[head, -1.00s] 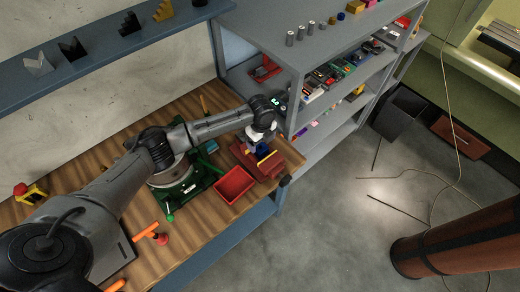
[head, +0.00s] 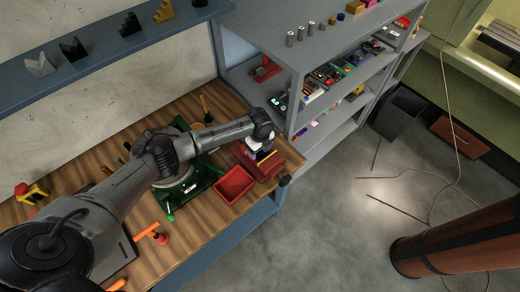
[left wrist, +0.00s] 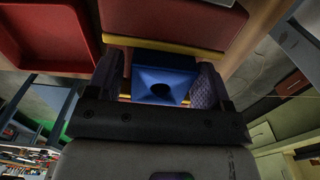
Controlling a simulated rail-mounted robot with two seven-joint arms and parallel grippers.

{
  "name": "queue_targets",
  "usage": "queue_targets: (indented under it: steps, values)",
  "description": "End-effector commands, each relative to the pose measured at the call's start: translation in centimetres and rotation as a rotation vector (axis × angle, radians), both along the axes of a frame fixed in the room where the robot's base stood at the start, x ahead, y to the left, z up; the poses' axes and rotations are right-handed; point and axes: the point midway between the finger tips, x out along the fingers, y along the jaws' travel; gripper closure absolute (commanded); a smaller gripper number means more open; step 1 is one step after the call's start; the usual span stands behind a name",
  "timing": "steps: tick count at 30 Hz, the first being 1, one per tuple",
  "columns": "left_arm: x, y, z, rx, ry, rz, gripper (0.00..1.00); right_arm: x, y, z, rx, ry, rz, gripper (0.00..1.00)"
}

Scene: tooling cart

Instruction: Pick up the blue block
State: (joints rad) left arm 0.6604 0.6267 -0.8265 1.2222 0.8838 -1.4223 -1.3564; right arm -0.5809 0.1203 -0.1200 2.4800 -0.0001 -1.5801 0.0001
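The blue block (left wrist: 163,84) shows in the left wrist view between the two fingers of my left gripper (left wrist: 158,88). A narrow gap shows beside the left finger, while the right finger is close to or touching the block. The fingers look open around it. In the head view my left gripper (head: 260,151) is low over the red vise (head: 272,170) at the bench's right end, and mostly hides the block. My right gripper is not in view.
A red tray (head: 234,184) lies left of the vise. A green machine base (head: 200,185) sits farther left on the wooden bench. A grey shelf unit (head: 297,90) with small items stands close behind and right. A yellow strip (head: 267,158) lies along the vise.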

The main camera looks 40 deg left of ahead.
Motion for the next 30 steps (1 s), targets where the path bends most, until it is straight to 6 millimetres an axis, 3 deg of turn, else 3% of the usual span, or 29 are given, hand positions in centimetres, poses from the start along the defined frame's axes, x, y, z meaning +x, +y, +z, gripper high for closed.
queue_targets:
  steps: [2,15,25,30]
  values:
    - [0.0,0.0,0.0,0.000,0.000,0.000,0.34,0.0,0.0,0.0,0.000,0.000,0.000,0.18]
    - [0.0,0.0,0.0,0.000,0.000,0.001,0.76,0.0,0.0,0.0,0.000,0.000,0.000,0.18]
    - [0.1,0.0,0.4,0.000,-0.002,0.001,0.78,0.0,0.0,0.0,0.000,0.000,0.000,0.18]
    - [0.1,0.0,1.7,-0.002,-0.004,0.001,0.78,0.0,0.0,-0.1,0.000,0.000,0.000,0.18]
